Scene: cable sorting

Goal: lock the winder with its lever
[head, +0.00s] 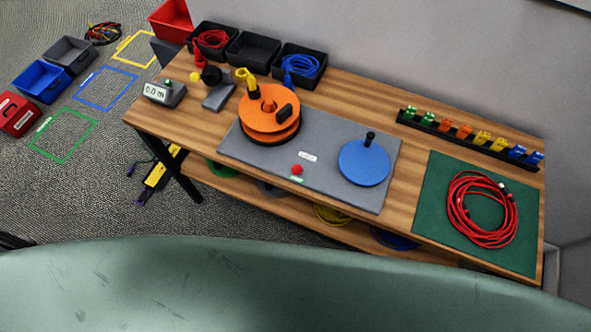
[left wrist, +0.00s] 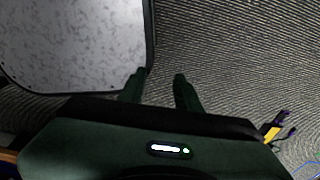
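The winder stands on a grey base plate (head: 325,148) on the wooden table in the head view. It has an orange drum (head: 262,128) at the left and a blue disc (head: 364,163) with an upright black knob (head: 370,139) at the right. A small red button-like knob (head: 297,169) sits near the plate's front edge. A black piece (head: 285,113) shows on the drum; I cannot tell whether it is the lever. My left gripper (left wrist: 159,88) is open and empty above the carpet, away from the winder. My right gripper is not in view.
Red cable (head: 482,208) lies coiled on a green mat (head: 430,208) at the right. A clip rack (head: 470,141) and black bins (head: 253,50) line the back. A meter (head: 164,93) stands at the left end. A power strip (head: 161,168) lies on the floor.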

